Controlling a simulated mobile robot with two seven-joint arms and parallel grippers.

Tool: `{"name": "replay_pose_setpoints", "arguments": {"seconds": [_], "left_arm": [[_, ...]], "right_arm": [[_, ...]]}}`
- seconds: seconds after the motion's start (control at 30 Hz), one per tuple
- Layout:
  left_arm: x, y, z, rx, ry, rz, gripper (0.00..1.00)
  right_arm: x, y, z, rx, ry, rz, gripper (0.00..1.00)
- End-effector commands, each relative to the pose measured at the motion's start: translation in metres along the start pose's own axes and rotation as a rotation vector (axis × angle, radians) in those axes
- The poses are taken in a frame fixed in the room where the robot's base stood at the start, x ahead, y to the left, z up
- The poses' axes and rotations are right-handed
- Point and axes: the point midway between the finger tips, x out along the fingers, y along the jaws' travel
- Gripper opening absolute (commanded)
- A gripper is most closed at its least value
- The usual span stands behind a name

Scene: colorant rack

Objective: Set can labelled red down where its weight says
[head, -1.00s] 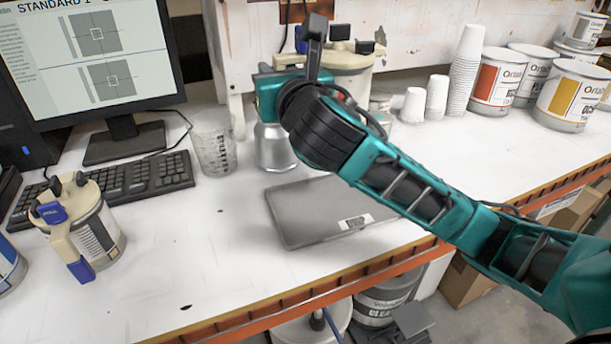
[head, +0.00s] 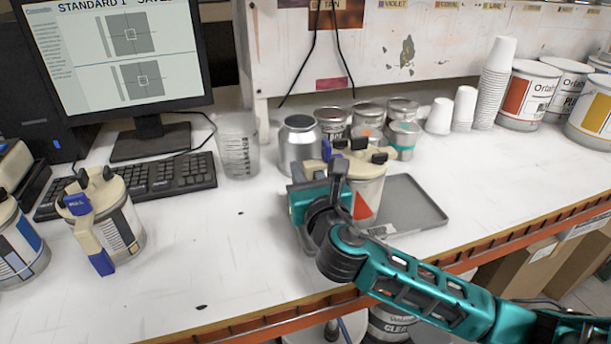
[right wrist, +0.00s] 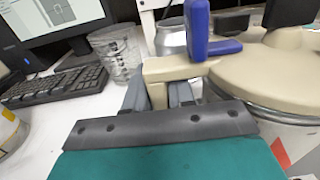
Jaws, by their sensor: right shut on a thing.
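The can labelled red (head: 368,200) has a cream lid with dark knobs and a red triangle on its white side. My right gripper (head: 322,182) is shut on the cream handle at its left side; the right wrist view shows the fingers on this handle (right wrist: 170,70), beside a blue lever. The can is upright at the left part of the grey tray (head: 425,208). I cannot tell whether its base touches the tray, as my gripper and arm partly hide it. My left gripper is not in view.
A silver bottle (head: 299,150) and several small tins (head: 404,136) stand behind the can. A similar cream-lidded can (head: 122,232) stands at the left, before the keyboard (head: 150,180). A clear beaker (head: 238,155) stands near the monitor (head: 125,55). The table's front middle is clear.

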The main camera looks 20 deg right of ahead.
Motion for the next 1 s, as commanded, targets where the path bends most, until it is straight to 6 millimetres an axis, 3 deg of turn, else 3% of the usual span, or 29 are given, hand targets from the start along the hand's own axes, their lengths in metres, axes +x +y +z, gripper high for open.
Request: {"name": "replay_pose_setpoints", "arguments": {"seconds": [0.4,0.43,0.67,1.0], "left_arm": [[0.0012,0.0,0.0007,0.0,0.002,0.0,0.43],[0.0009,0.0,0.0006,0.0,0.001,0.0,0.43],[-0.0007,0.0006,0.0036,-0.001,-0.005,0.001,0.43],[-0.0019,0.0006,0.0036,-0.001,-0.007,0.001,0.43]], "right_arm": [[0.0005,0.0001,-0.0034,-0.003,-0.006,0.0,0.0],[0.0002,0.0002,-0.0044,-0.001,-0.002,0.0,0.26],[0.0002,0.0001,-0.0042,-0.001,-0.002,0.0,0.48],[-0.0027,0.0002,-0.0011,0.0,-0.001,0.001,0.49]]}}
